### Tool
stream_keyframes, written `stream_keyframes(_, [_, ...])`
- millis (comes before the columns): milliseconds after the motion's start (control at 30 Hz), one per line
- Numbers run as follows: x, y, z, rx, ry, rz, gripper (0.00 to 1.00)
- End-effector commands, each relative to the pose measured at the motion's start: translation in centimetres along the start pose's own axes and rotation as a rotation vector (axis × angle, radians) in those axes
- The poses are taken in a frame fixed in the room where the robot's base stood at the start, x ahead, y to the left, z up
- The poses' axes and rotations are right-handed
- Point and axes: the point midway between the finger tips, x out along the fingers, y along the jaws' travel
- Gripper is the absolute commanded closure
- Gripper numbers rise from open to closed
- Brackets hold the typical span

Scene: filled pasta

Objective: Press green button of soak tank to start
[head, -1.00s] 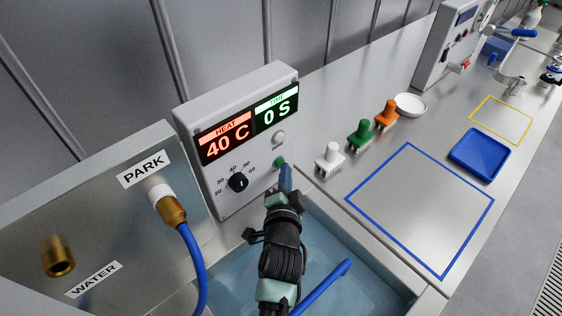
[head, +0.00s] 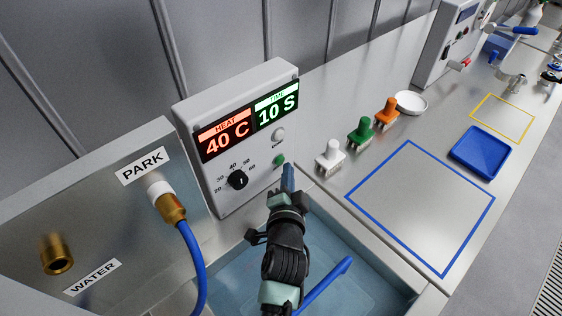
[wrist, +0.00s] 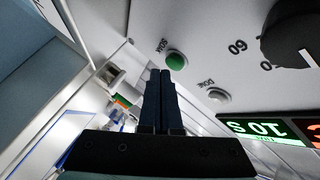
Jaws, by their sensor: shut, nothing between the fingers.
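The soak tank's control panel (head: 222,180) stands behind the water-filled tank (head: 330,245). Its displays read HEAT 40 C (head: 227,139) and TIME 10 S (head: 277,110). The green button (head: 280,160) is at the panel's lower right, below a white button (head: 278,135); it also shows in the wrist view (wrist: 176,61). My gripper (head: 288,168) is shut and empty, its fingertips close to the green button. In the wrist view the closed fingertips (wrist: 160,72) lie just beside the green button and appear slightly apart from it.
A black dial (head: 238,181) is left of the buttons. A blue hose (head: 197,260) hangs from the PARK fitting (head: 170,205) at left. A blue handle (head: 335,277) slants over the tank.

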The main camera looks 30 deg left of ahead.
Motion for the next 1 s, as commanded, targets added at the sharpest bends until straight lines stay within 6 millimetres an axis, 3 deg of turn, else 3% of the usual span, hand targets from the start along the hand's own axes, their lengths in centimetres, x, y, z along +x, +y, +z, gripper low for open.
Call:
stream_keyframes(433, [-0.5, 0.5, -0.3, 0.001, 0.001, 0.001, 1.0])
stream_keyframes(1000, [-3.7, 2.8, -2.7, -0.001, 0.001, 0.0, 1.0])
